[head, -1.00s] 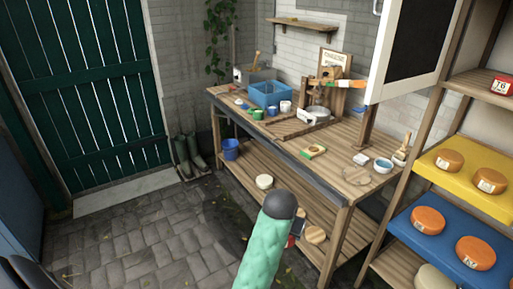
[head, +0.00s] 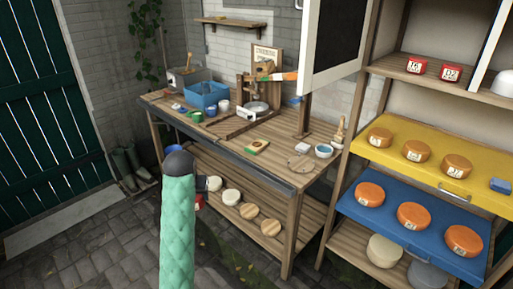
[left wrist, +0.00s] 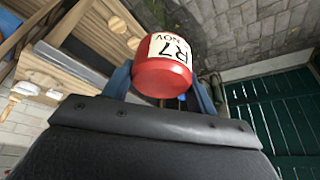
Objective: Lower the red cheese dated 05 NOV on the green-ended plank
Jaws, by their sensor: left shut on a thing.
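My left gripper (left wrist: 163,92) is shut on a red cheese (left wrist: 160,78), with a blue finger on each side. The cheese has a white label; its large letters look like R7, with NOV below, and I cannot make out an 05. In the head view my green-sleeved left arm hides most of the gripper (head: 203,185), and only a bit of the red cheese (head: 198,202) shows. Two more small red pieces, labelled 16 (head: 417,66) and 02 (head: 452,73), sit on the upper shelf. My right gripper is not in view.
The shelf unit has a yellow board (head: 400,143) and a blue board (head: 390,230), each with orange cheeses. Pale rounds (head: 384,251) stand below. The workbench (head: 285,178) holds a blue crate (head: 208,97) and tools; discs lie on its lower shelf. The stone floor ahead is clear.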

